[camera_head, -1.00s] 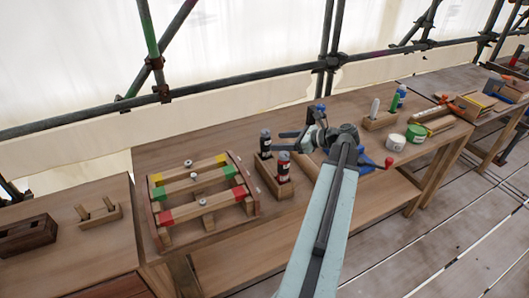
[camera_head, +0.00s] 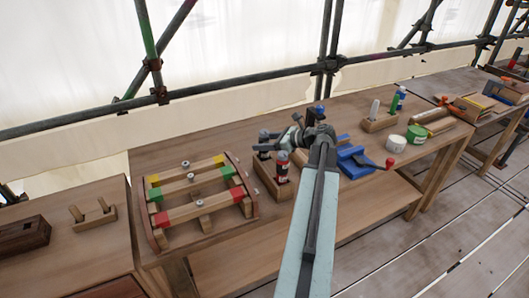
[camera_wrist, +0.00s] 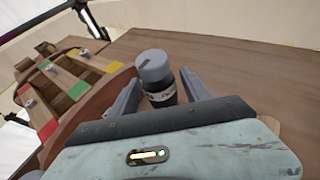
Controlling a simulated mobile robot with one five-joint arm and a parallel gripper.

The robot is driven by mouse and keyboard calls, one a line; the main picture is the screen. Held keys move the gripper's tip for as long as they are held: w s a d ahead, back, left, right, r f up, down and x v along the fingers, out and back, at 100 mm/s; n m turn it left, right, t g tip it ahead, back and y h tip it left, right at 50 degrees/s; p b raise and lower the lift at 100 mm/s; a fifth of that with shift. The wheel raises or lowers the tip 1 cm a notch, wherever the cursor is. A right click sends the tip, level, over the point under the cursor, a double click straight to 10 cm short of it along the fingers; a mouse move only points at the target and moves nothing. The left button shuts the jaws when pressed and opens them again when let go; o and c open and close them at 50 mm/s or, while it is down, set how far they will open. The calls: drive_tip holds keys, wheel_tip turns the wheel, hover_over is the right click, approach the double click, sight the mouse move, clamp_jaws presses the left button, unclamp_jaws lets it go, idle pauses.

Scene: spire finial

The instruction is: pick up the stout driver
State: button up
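Two dark drivers stand upright in a small wooden block (camera_head: 268,183) on the bench. The rear driver (camera_head: 264,138) is partly hidden behind my gripper. The front driver (camera_head: 282,160) has a red band. In the wrist view, a driver with a grey cap, black body and pale lettered band (camera_wrist: 154,70) stands between the fingers of my gripper (camera_wrist: 160,88). The fingers are apart, one on each side, and do not appear closed on it. In the head view my gripper (camera_head: 267,141) reaches left over the block at the rear driver. I cannot tell which driver is the stout one.
A wooden rack with coloured bars (camera_head: 200,205) stands close to the left of the block; it also shows in the wrist view (camera_wrist: 72,85). A blue vise (camera_head: 355,163) with a red knob is to the right. Pots, including a green-lidded one (camera_head: 416,134), stand farther right.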

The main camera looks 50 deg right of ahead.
clamp_jaws()
drive_tip(key=shift+r, duration=0.1)
wheel_tip(320, 180, up, 10)
drive_tip(key=p, duration=1)
